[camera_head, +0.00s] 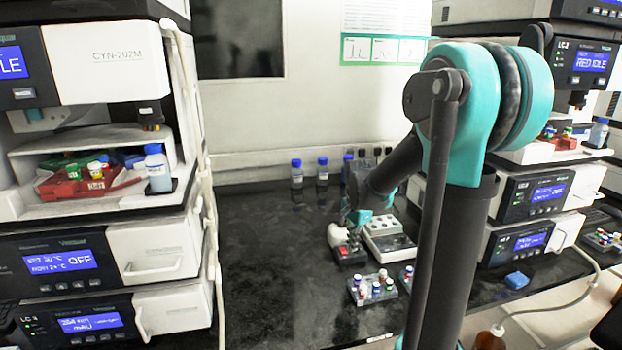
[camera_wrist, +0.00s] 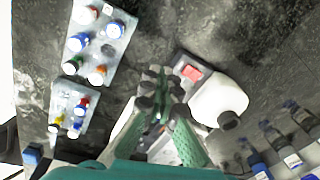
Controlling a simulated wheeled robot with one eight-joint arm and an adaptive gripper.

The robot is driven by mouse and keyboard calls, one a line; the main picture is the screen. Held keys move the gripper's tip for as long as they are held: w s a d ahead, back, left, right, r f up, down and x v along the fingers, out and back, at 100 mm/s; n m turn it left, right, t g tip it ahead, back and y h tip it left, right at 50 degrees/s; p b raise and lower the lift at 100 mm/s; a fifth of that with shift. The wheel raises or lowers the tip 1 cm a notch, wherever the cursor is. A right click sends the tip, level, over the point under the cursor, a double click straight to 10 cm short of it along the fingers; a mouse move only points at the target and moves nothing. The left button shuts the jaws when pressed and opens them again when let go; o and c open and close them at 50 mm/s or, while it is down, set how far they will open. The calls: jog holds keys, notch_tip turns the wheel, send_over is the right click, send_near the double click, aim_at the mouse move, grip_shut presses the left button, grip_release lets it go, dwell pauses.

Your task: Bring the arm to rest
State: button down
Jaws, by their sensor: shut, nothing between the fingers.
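My teal and dark arm (camera_head: 480,110) stands up on the right side of the head view, bent at the top, with the forearm reaching down and back over the bench. My gripper (camera_head: 360,218) is low over the back of the bench, beside a white and grey block device (camera_head: 388,238). In the wrist view my gripper (camera_wrist: 158,98) shows its green fingers converging to dark tips. It is shut and empty. Part of it is hidden by the forearm in the head view.
Vial racks (camera_head: 373,290) (camera_wrist: 97,42) stand on the dark bench (camera_head: 270,290). A small mixer with a white head (camera_head: 338,236) is close to my gripper. Blue-capped bottles (camera_head: 297,175) line the wall. Instrument stacks flank left (camera_head: 100,265) and right (camera_head: 535,195). The bench's left-middle is clear.

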jog(key=s+n, duration=0.2)
jog(key=s, duration=0.1)
jog(key=s+d+f+n+t, duration=0.1)
jog(key=s, duration=0.2)
jog(key=s+n, duration=0.2)
jog(key=s, duration=0.1)
jog(key=shift+s+d+f+n, duration=0.15)
jog(key=shift+d+n, duration=0.15)
jog(key=s+f+n, duration=0.1)
jog(key=s+n, duration=0.1)
jog(key=s, duration=0.1)
jog(key=s+f+n+t, duration=0.1)
jog(key=s+n, duration=0.1)
jog(key=s, duration=0.1)
jog(key=s+d+f+n+t, duration=0.1)
jog(key=s+n, duration=0.1)
jog(key=s, duration=0.1)
jog(key=shift+s+f+n, duration=0.2)
jog(key=shift+f+n, duration=0.1)
jog(key=shift+f, duration=0.1)
